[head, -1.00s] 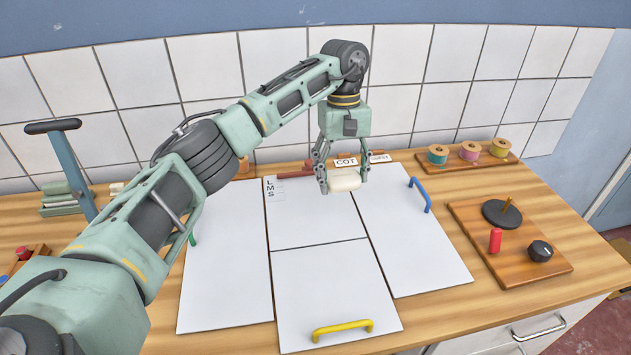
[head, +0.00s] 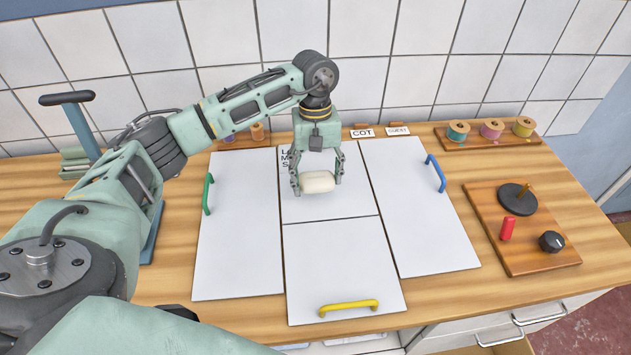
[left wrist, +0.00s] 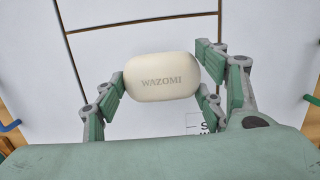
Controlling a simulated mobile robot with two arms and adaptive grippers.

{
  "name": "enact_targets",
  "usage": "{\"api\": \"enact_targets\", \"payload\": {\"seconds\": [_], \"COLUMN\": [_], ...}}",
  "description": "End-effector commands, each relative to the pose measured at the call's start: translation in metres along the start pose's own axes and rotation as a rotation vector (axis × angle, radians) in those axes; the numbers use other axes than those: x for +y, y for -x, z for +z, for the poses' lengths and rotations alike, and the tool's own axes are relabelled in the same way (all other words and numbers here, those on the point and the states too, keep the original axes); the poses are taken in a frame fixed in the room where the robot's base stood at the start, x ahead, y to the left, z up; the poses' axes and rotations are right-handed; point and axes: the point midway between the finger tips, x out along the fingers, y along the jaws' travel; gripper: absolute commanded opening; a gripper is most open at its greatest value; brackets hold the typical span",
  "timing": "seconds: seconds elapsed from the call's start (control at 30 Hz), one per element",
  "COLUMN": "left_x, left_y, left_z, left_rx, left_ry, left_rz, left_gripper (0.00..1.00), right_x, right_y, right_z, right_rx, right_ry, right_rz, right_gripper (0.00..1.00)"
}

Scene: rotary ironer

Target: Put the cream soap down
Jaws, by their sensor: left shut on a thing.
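The cream soap (head: 317,182) is a rounded bar held between the fingers of my left gripper (head: 317,176), over the upper middle white panel (head: 330,208). In the left wrist view the soap (left wrist: 162,80) shows the word WAZOMI, with a finger of the left gripper (left wrist: 162,88) at each end. The left gripper is shut on it. I cannot tell whether the soap touches the panel or hangs just above it. My right gripper is not in view.
White panels carry a green handle (head: 208,194), a blue handle (head: 436,173) and a yellow handle (head: 349,307). A wooden board with a dial (head: 551,241) and red lever (head: 508,228) lies right. Thread spools (head: 491,129) stand at the back right. The lower middle panel (head: 340,270) is clear.

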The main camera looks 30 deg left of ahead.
Motion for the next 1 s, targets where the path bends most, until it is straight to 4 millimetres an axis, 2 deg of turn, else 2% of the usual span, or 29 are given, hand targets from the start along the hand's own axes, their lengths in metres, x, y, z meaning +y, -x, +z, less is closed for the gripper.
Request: {"api": "enact_targets", "payload": {"seconds": [0.17,0.43,0.77,0.8,1.0], "left_x": [-0.004,-0.004,-0.004,-0.004,-0.004], "left_y": [-0.007,-0.041,-0.046,-0.046,-0.045], "left_z": [0.001,-0.004,-0.005,-0.005,-0.005], "left_rx": [-0.001,-0.001,0.001,0.001,0.001], "left_ry": [0.0,0.0,-0.001,-0.001,-0.001], "left_rz": [-0.001,-0.001,0.0,-0.001,-0.001], "left_gripper": [0.37,0.37,0.37,0.65,0.83], "right_x": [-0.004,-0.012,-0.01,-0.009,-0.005], "right_y": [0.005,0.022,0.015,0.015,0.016], "right_z": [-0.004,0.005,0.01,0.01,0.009], "right_rx": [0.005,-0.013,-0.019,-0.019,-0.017], "right_ry": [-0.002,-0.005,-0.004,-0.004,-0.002], "right_rz": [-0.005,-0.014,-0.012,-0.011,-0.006], "right_gripper": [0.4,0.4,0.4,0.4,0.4]}}
